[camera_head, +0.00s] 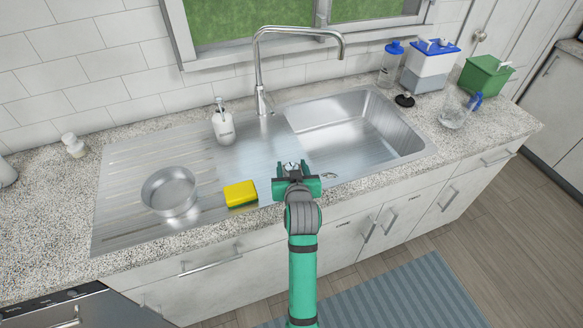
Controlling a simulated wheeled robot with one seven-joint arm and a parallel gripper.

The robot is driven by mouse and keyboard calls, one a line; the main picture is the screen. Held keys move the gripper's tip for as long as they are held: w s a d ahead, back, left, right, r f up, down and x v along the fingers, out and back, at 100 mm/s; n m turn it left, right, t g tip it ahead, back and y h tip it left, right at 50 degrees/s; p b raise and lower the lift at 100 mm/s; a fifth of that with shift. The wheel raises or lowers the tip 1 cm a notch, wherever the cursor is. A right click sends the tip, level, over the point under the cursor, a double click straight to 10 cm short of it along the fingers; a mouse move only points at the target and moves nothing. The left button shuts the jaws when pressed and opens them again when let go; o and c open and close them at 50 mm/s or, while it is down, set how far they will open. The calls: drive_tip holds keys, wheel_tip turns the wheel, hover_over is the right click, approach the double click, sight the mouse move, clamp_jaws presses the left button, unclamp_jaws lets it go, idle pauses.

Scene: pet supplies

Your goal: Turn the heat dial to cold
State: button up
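My gripper (292,167) is at the front edge of the sink unit, left of the main basin. Its two fingers stand apart, with a small silvery metal piece (292,166) between them. This piece may be the heat dial, but it is mostly hidden and its setting cannot be read. I cannot tell whether the fingers touch it. The tall metal faucet (259,75) rises behind the sink, its spout reaching right over the basin (350,130).
A yellow-green sponge (240,194) lies just left of my gripper, with a metal bowl (170,191) farther left. A soap dispenser (223,122) stands behind.

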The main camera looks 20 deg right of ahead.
drive_tip(key=c, duration=0.7)
drive_tip(key=shift+c, duration=0.2)
drive_tip(key=shift+n+y, duration=0.4)
drive_tip(key=shift+y, duration=0.1)
drive_tip(key=n+y, duration=0.4)
drive_tip(key=y, duration=0.1)
drive_tip(key=shift+d+n, duration=0.15)
drive_tip(key=shift+n, duration=0.15)
drive_tip(key=n+g+y, duration=0.1)
drive_tip(key=n+y, duration=0.2)
drive_tip(key=y, duration=0.1)
drive_tip(key=shift+n+g+y, duration=1.3)
drive_tip(key=shift+n, duration=0.4)
drive_tip(key=o, duration=1.1)
drive_tip(key=shift+c, duration=0.2)
